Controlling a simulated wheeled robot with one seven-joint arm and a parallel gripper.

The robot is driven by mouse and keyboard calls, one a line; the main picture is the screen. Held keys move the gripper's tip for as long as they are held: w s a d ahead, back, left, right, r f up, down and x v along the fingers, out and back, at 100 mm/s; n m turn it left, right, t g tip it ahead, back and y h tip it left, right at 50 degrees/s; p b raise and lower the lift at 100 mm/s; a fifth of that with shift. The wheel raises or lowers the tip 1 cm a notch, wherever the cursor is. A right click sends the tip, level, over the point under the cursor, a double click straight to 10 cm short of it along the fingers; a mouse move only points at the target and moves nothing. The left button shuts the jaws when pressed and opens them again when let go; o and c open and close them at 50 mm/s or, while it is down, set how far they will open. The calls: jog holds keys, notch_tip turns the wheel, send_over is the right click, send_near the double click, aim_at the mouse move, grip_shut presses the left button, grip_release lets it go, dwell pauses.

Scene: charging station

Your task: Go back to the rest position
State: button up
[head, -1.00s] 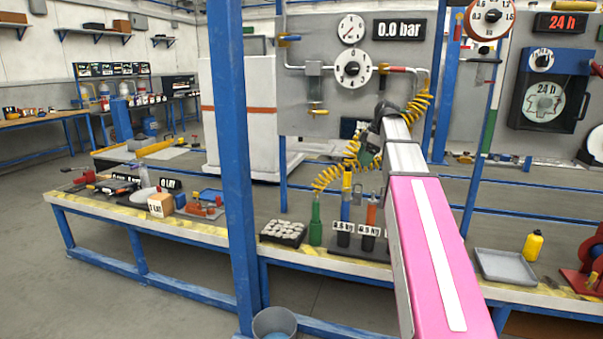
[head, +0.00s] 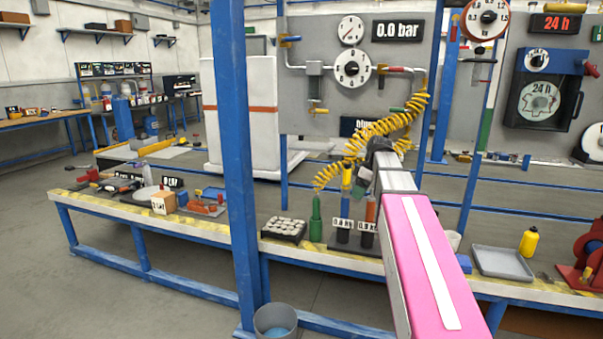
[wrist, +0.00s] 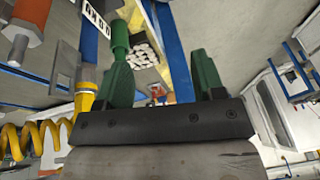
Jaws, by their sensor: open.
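My gripper shows in the wrist view (wrist: 162,85), with two green fingers spread apart and nothing between them. In the head view my pink and silver arm reaches out over the bench, and its dark end is beside the yellow coiled hose (head: 385,130). The gripper's fingers are hidden there. In the wrist view the coiled hose (wrist: 30,138) and a tool with a yellow collar are close to the left of the gripper. I cannot tell whether the hose touches my arm.
A bench holds a black tray of pale pieces (head: 284,228), a green bottle (head: 315,222), labelled holders, a grey tray (head: 502,262) and a yellow bottle (head: 529,241). A blue post (head: 236,150) stands left of my arm. A gauge panel (head: 330,110) stands behind.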

jog(key=s+f+m+h, duration=0.1)
jog(key=s+f+m, duration=0.3)
jog(key=f, duration=0.6)
jog(key=s+a+f+m+h, duration=0.1)
jog(key=s+f+m, duration=0.3)
jog(key=s+f, duration=0.4)
jog(key=s+a+f+m+h, duration=0.1)
jog(key=s+f+m, duration=0.4)
jog(key=f, duration=0.8)
jog(key=shift+s+h, duration=0.3)
jog(key=shift+s, duration=0.75)
